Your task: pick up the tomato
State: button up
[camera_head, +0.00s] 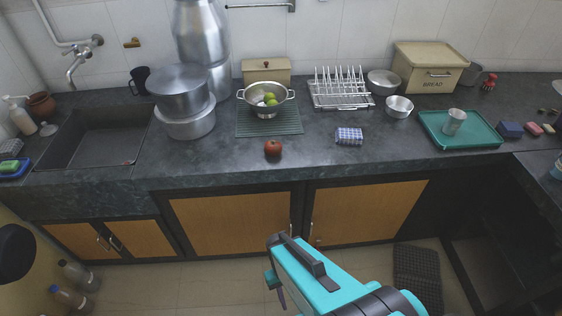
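The red tomato (273,148) sits on the dark stone counter, a little in front of the green ribbed mat (286,120). My gripper (274,262) is at the lower middle of the view, in front of the counter and below its front edge, well apart from the tomato. The teal and black gripper body hides most of its fingers, so I cannot tell whether it is open or shut.
A steel colander (266,113) with fruit stands on the mat behind the tomato. Large steel pots (189,127) are to the left. A blue checked cloth bundle (349,136) lies to the right. The counter around the tomato is clear.

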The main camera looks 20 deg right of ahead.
aim_at(272, 149)
jog(key=z, duration=0.05)
jog(key=k, duration=1.7)
jog(key=u, duration=1.25)
jog(key=i, duration=1)
jog(key=u, duration=0.05)
